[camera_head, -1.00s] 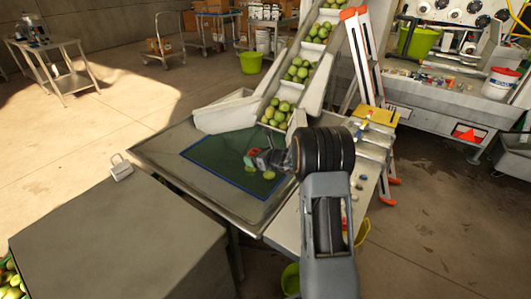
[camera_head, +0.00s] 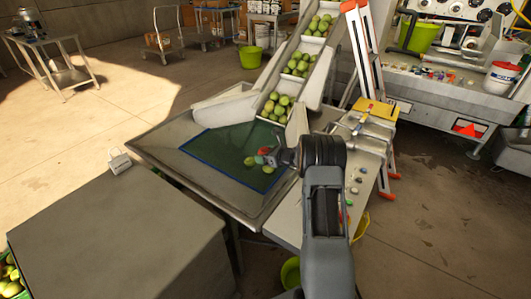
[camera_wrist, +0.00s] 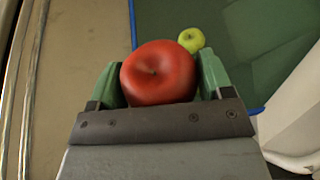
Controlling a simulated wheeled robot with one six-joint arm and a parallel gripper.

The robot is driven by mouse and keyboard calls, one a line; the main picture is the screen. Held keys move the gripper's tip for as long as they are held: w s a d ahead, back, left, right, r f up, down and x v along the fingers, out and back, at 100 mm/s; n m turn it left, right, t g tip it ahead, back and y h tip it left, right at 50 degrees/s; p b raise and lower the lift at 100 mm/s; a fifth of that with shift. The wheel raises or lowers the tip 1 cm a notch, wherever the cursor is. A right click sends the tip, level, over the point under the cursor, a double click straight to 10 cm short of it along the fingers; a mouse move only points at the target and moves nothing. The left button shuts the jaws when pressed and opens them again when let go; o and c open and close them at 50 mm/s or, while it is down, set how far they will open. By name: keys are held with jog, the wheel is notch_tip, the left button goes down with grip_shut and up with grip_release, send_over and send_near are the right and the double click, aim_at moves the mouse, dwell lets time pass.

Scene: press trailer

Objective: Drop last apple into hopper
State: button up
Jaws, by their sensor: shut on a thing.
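My gripper (camera_wrist: 158,85) is shut on a red apple (camera_wrist: 158,73), which sits between its green fingers in the wrist view. In the head view the red apple (camera_head: 263,151) shows at the end of my arm, over the green mat (camera_head: 215,151) of the steel table. Two green apples (camera_head: 249,161) (camera_head: 268,170) are by the gripper on that mat; one green apple (camera_wrist: 191,40) shows just beyond the red one in the wrist view. Several green apples (camera_head: 275,105) fill the lower end of the sloping white conveyor. I cannot tell which part is the hopper.
A white sloped guard (camera_head: 225,108) borders the table's back. An orange-topped ladder (camera_head: 366,60) and a side bench (camera_head: 345,165) stand to the right. A grey box top (camera_head: 130,225) fills the front left. The mat's left part is clear.

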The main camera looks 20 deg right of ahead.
jog(key=shift+f+b, duration=0.3)
jog(key=shift+f, duration=0.7)
jog(key=o, duration=1)
jog(key=v, duration=1.3)
jog(key=shift+s+d+r, duration=0.1)
jog(key=shift+s+d, duration=0.1)
jog(key=shift+s, duration=0.1)
jog(key=s+a+r+n+g+p, duration=0.1)
jog(key=s+a+r+n+g, duration=0.25)
jog(key=a+r+n, duration=0.35)
jog(key=s+a+r+n+g+p, duration=0.2)
jog(key=s+a+r+n+g, duration=0.25)
jog(key=a, duration=0.45)
jog(key=s+a+r+n+h+p, duration=0.1)
jog(key=s+r+n+h, duration=0.1)
jog(key=s+n, duration=0.4)
jog(key=s+a+r+n+h+p, duration=0.1)
jog(key=s+r+n+h, duration=0.1)
jog(key=s+n, duration=0.4)
jog(key=s+a+r+n+h+p, duration=0.1)
jog(key=s+a+r+n+h, duration=0.1)
jog(key=s+n, duration=0.4)
jog(key=shift+s+a+r+n+h, duration=0.1)
jog(key=shift+s+r+n+h, duration=0.05)
jog(key=shift+r+n+h, duration=0.2)
